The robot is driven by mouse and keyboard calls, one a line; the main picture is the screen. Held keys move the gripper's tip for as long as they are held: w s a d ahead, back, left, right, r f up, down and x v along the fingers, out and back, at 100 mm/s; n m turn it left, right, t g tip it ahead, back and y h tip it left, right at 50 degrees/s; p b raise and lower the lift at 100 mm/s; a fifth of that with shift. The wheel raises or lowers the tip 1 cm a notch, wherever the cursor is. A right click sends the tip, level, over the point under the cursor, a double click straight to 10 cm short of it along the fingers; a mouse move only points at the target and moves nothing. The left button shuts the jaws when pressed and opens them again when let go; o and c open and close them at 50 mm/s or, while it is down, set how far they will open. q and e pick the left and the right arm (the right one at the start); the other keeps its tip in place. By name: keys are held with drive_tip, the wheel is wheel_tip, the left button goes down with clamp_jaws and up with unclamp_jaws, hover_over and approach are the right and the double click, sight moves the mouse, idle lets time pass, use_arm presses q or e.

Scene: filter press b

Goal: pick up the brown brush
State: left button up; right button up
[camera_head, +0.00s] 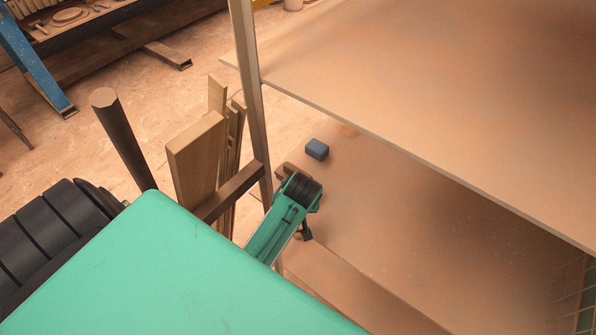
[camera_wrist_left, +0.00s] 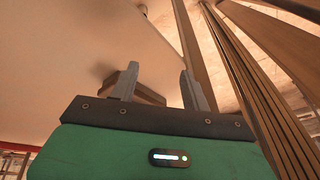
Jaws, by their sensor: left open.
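In the left wrist view, my left gripper (camera_wrist_left: 158,70) is open, with its two grey fingers apart. A brown block-like thing (camera_wrist_left: 148,92), which looks like the brown brush, lies on the flat surface ahead, partly behind the left finger and showing in the gap. Its lower part is hidden by the gripper body. In the head view, a small brown piece (camera_head: 288,171), likely the same brush, shows at the far end of my green left wrist, on the lower board's left edge. My fingertips are hidden there. I cannot tell whether they touch it. My right gripper is not in view.
A blue block (camera_head: 317,149) lies on the lower board (camera_head: 400,215) just beyond my wrist. An upper board (camera_head: 430,90) overhangs from the right. The lower board's middle is clear.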

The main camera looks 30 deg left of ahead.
use_arm(q)
drive_tip(key=w+a+r+n, duration=0.1)
drive_tip(key=w+r+n, duration=0.2)
drive_tip(key=w+r, duration=0.15)
drive_tip(key=n+g+y+p, duration=0.1)
drive_tip(key=n+g, duration=0.1)
drive_tip(key=n, duration=0.5)
approach(298, 171)
drive_tip(key=p+x, duration=0.1)
drive_tip(key=x, duration=0.1)
drive_tip(key=w+p+x, duration=0.1)
drive_tip(key=x, duration=0.1)
drive_tip(key=shift+p, duration=0.35)
drive_tip(key=shift+a+f, duration=0.15)
drive_tip(key=shift+f, duration=0.4)
drive_tip(key=p+x, duration=0.1)
drive_tip(key=x, duration=0.1)
drive_tip(key=s+p+x, duration=0.1)
drive_tip(key=p+x, duration=0.1)
drive_tip(key=shift+a, duration=0.2)
drive_tip(key=shift+w+a+f, duration=0.1)
drive_tip(key=shift+a+f, duration=0.05)
drive_tip(key=shift+f, duration=0.35)
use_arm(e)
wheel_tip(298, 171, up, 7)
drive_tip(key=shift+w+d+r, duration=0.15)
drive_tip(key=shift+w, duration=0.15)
